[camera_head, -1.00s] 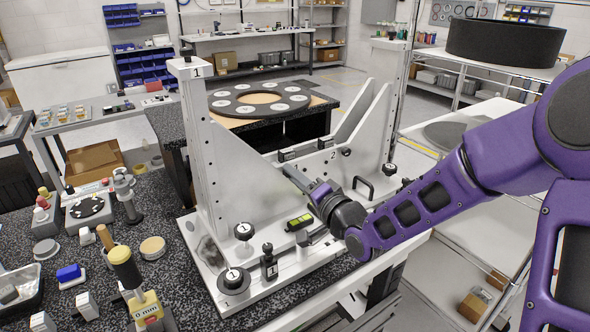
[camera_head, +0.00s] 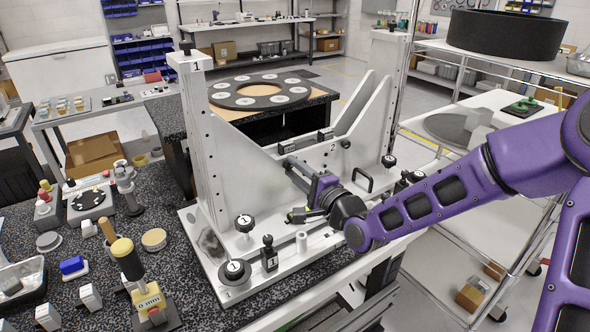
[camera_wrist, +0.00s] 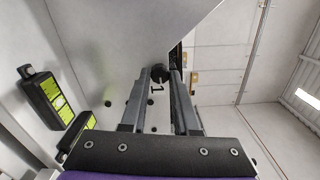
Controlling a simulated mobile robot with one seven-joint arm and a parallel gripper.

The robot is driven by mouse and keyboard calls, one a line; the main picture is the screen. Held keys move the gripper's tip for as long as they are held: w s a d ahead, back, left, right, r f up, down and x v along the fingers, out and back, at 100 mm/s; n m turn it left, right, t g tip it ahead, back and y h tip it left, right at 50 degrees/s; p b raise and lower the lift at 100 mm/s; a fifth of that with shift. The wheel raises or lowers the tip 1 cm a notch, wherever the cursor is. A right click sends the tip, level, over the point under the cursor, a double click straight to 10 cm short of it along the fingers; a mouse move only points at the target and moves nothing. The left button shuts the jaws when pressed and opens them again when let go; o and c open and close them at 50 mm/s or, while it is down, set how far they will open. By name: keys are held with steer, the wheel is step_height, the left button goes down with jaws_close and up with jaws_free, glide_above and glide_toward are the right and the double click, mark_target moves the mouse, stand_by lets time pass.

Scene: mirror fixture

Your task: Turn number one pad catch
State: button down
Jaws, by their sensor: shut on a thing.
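The number one pad catch shows in the wrist view as a round black knob (camera_wrist: 160,73) beside a printed "1" on the pale fixture wall. My gripper (camera_wrist: 163,82) has its two grey fingers around this knob, at their tips. A similar black knob (camera_head: 346,144) beside a "2" sits farther right on the plate. The catch's exact turn angle cannot be told.
The white fixture (camera_head: 212,150) stands on the speckled bench. A black device with a yellow-green label (camera_wrist: 45,96) is close left of my fingers.

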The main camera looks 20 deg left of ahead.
stand_by(0.3)
steer(key=c, duration=0.7)
jaws_free()
steer(key=shift+o, duration=0.2)
